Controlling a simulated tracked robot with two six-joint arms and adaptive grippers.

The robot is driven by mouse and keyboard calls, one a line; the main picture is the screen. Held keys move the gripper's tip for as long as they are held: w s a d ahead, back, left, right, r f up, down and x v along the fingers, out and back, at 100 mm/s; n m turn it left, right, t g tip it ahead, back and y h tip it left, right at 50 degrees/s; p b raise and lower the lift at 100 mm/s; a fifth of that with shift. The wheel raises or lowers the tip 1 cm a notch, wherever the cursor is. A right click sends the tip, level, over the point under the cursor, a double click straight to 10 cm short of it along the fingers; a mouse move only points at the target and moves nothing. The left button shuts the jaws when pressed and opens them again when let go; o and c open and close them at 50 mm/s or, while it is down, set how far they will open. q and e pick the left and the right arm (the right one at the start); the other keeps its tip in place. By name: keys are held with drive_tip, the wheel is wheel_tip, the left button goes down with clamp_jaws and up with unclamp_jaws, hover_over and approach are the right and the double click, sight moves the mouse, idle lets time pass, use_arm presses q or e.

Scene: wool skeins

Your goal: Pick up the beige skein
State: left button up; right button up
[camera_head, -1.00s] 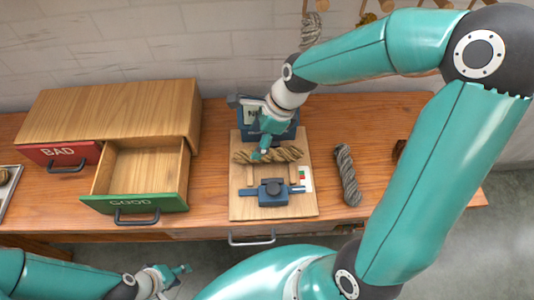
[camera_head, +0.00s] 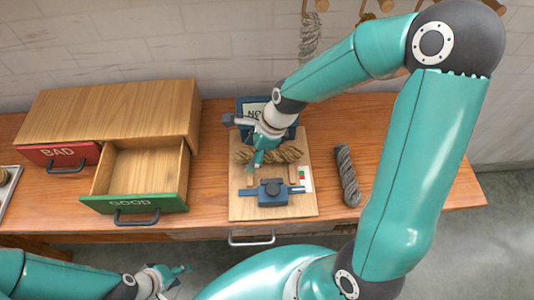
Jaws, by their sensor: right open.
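The beige skein (camera_head: 288,155), a twisted tan hank, lies crosswise on the wooden board (camera_head: 240,208) on the workbench. My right gripper (camera_head: 256,160) is open over the left part of this skein and hides some of it. I cannot tell whether its fingers touch the wool. My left gripper (camera_head: 177,280) is low at the bottom of the view, in front of the bench and away from the skein. Its finger gap is too small to judge.
A blue clamp-like device (camera_head: 272,192) sits on the board's front part. A grey skein (camera_head: 347,175) lies right of the board. The open GOOD drawer (camera_head: 135,203) and shut BAD drawer (camera_head: 55,155) are left.

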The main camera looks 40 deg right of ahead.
drive_tip(key=shift+f, duration=0.2)
idle(0.3)
drive_tip(key=c, duration=1.3)
drive_tip(key=shift+w+r, duration=0.1)
drive_tip(key=shift+r, duration=0.05)
drive_tip(key=shift+c, duration=0.2)
